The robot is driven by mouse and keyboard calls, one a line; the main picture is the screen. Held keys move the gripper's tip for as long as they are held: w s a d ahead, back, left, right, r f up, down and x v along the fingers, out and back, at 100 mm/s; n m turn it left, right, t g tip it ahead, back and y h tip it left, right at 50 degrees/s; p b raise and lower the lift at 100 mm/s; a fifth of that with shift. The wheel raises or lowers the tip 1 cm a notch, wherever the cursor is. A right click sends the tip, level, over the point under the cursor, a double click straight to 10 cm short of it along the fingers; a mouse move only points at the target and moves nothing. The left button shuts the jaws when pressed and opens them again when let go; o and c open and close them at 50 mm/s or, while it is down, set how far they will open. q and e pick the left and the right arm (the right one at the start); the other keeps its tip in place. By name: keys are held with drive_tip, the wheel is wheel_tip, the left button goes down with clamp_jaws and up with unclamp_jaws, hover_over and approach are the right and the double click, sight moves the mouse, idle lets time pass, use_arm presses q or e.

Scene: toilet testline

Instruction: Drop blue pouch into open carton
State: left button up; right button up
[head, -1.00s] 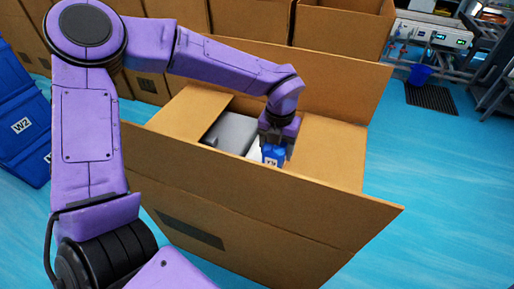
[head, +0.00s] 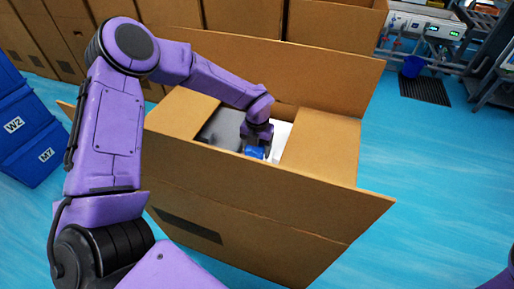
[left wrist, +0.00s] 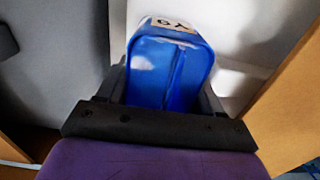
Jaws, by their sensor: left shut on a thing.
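The blue pouch (head: 255,152) is held by my left gripper (head: 257,146) inside the opening of the open carton (head: 262,213). In the left wrist view the pouch (left wrist: 170,68) sits between the two fingers of the left gripper (left wrist: 168,92), with a printed label at its far end. In the head view the carton's front wall hides the lower part of the pouch. Whether the pouch touches anything below it I cannot tell. A grey item (head: 224,130) and a white surface (head: 282,137) show inside the carton. My right gripper is not seen.
Blue bins (head: 32,138) stand at the left. More brown cartons (head: 335,22) line the back. A blue bucket (head: 412,66) and a dark floor mat (head: 425,89) are at the back right. The carton's flaps stick outward; blue floor to its right is clear.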

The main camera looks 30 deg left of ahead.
use_arm(q)
drive_tip(key=shift+f, duration=0.25)
drive_tip(key=o, duration=1.1)
drive_tip(key=shift+r, duration=0.1)
wheel_tip(320, 180, up, 12)
drive_tip(key=shift+r, duration=0.25)
